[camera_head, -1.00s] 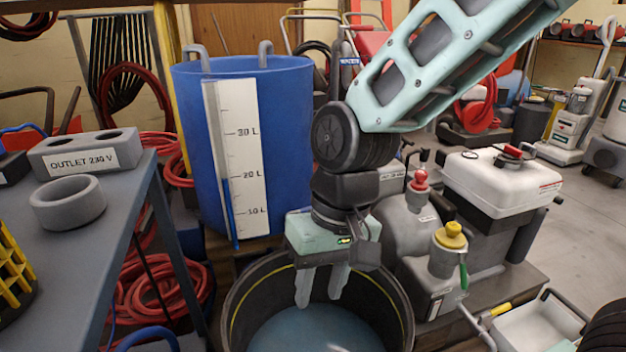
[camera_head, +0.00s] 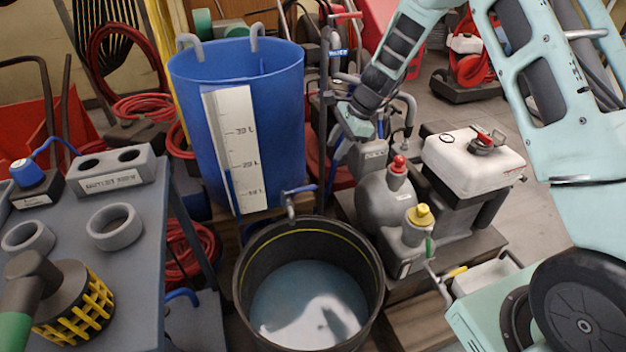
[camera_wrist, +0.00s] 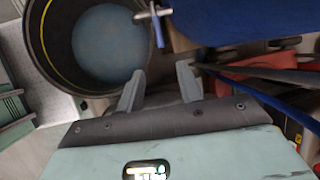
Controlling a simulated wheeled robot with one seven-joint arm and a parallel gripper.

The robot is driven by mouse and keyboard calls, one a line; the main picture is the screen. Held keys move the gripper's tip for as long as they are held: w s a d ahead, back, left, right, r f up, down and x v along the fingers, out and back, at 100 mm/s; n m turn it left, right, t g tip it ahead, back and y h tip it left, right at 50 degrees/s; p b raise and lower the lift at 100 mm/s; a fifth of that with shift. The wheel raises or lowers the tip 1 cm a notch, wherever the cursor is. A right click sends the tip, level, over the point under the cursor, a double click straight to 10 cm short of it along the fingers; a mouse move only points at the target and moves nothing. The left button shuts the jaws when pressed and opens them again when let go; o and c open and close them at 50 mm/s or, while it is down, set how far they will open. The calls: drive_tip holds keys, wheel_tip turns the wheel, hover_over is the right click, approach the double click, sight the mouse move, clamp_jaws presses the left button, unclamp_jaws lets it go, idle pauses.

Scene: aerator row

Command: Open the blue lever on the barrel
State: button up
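The blue barrel (camera_head: 275,110) stands upright at centre left with a white litre scale on its front. Its tap with the blue lever (camera_head: 303,189) sticks out low on the right side, above the black tub (camera_head: 252,255). In the wrist view the blue lever (camera_wrist: 157,27) shows near the top, between tub and blue barrel (camera_wrist: 235,18). My gripper (camera_head: 338,150) is right of the barrel, higher than the lever and apart from it; its fingers are partly unclear there. In the wrist view my gripper (camera_wrist: 160,75) has its fingers apart, with nothing between them.
A grey pump with red (camera_head: 398,166) and yellow caps (camera_head: 420,215) and a white tank (camera_head: 472,158) stand to the right. A grey bench (camera_head: 130,270) with rings and a socket block is at left. The tub holds bluish water.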

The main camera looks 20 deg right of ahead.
sight(312, 187)
drive_tip(key=b+x, duration=0.3)
drive_tip(key=x, duration=1.2)
drive_tip(key=shift+f, duration=0.1)
drive_tip(key=shift+a, duration=0.1)
clamp_jaws()
